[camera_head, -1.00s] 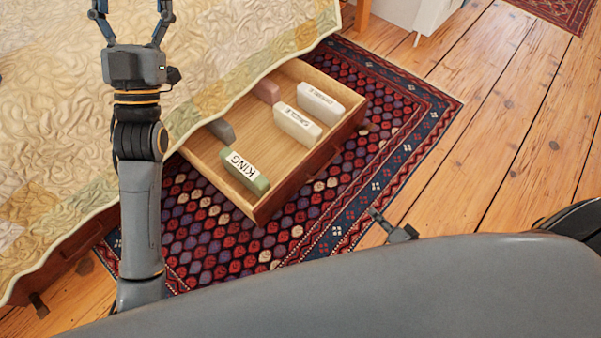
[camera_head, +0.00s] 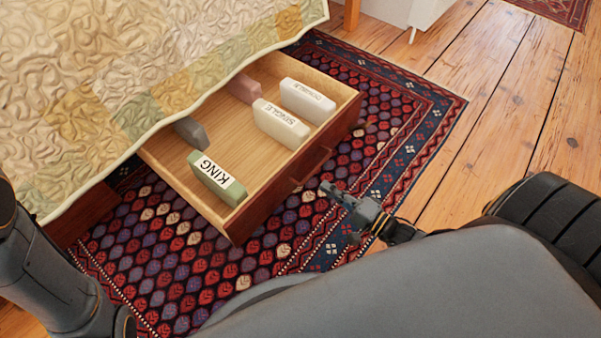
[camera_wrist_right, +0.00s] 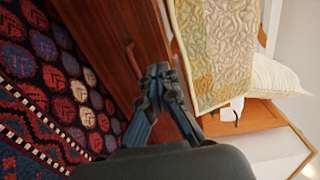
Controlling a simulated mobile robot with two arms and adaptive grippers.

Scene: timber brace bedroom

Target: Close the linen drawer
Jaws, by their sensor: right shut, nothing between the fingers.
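The linen drawer (camera_head: 165,172) is pulled out from under the bed, over the rug. It is a pale wooden box with a red-brown front, which also shows in the right wrist view (camera_wrist_right: 97,40). A handle (camera_wrist_right: 133,60) sits on that front. My right gripper (camera_head: 328,189) is shut and empty, just outside the drawer front near its handle. In the right wrist view its fingertips (camera_wrist_right: 158,72) are together beside the handle; I cannot tell whether they touch the front. My left arm shows at the lower left, but its gripper is out of view.
The drawer holds folded linens: a green one labelled KING (camera_head: 217,178), a white SINGLE (camera_head: 281,123), a white DOUBLE (camera_head: 308,101), plus grey and pink ones. A quilt (camera_head: 120,60) hangs over the drawer's back. Patterned rug (camera_head: 160,270) and bare floorboards (camera_head: 500,110) surround it.

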